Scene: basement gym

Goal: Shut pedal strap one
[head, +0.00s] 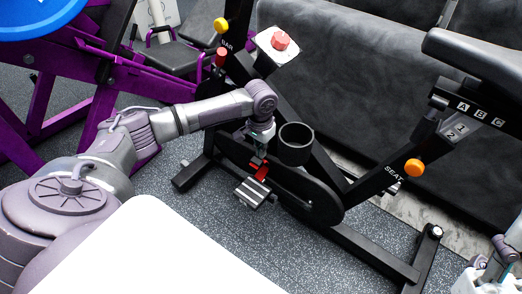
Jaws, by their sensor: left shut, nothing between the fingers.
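The exercise bike's near pedal (252,192) is a grey ribbed block low on the crank side. A red strap (261,172) stands up at its upper edge, tilted. My left gripper (259,157) points down just above the strap, shut with nothing held. It covers part of the strap's top, and I cannot tell whether they touch. Part of my right arm and gripper (497,262) shows at the lower right corner, cut off by the frame, so its fingers are unclear. A second pedal is not clearly visible.
A black cup holder (296,144) sits close right of my left gripper. The bike frame (336,177) has orange and yellow knobs, with the seat (478,50) at upper right. Purple gym equipment (85,90) stands at left. Speckled floor (225,235) is free in front of the pedal.

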